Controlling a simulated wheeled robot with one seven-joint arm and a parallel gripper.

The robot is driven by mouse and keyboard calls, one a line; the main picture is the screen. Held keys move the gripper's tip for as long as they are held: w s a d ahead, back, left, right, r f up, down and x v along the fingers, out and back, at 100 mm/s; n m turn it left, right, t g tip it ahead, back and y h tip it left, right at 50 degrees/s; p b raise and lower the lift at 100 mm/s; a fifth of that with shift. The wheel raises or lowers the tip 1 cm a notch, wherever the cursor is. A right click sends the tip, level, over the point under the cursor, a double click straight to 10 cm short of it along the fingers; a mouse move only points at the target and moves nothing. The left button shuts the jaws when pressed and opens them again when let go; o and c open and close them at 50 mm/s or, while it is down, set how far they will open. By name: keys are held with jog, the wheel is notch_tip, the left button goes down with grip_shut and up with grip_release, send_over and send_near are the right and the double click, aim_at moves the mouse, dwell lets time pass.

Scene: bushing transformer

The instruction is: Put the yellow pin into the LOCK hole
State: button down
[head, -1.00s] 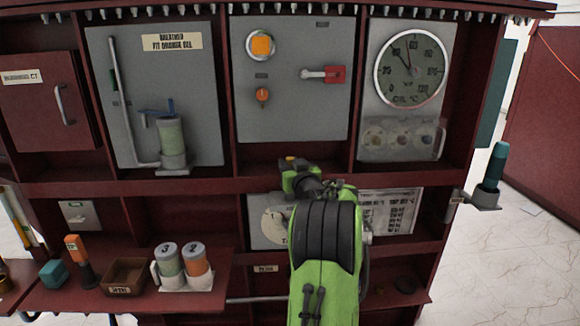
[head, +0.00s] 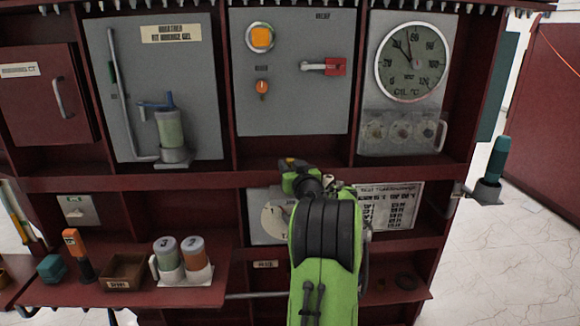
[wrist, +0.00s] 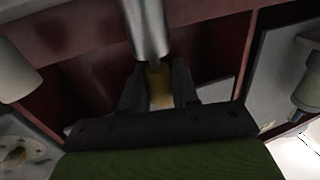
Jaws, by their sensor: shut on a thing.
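The yellow pin (wrist: 160,88) is between the two dark fingers of my gripper (wrist: 158,80) in the wrist view, and the fingers are shut on it. A grey metal cylinder (wrist: 148,28) runs from the top edge down to the pin; I cannot tell whether it is part of the pin. In the head view my gripper (head: 290,168) is in front of the red beam below the middle grey panel (head: 291,110).
The middle panel has an orange button (head: 261,37), an orange knob (head: 262,87) and a red-and-white lever (head: 323,67). A round gauge (head: 411,62) is to its right. A shelf at lower left bears a brown box (head: 124,272) and two cups (head: 182,260).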

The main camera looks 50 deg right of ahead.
jog(key=shift+f, duration=0.45)
jog(key=c, duration=0.8)
grip_release()
jog(key=shift+s, duration=0.1)
jog(key=v, duration=1.5)
jog(key=shift+s+a, duration=0.25)
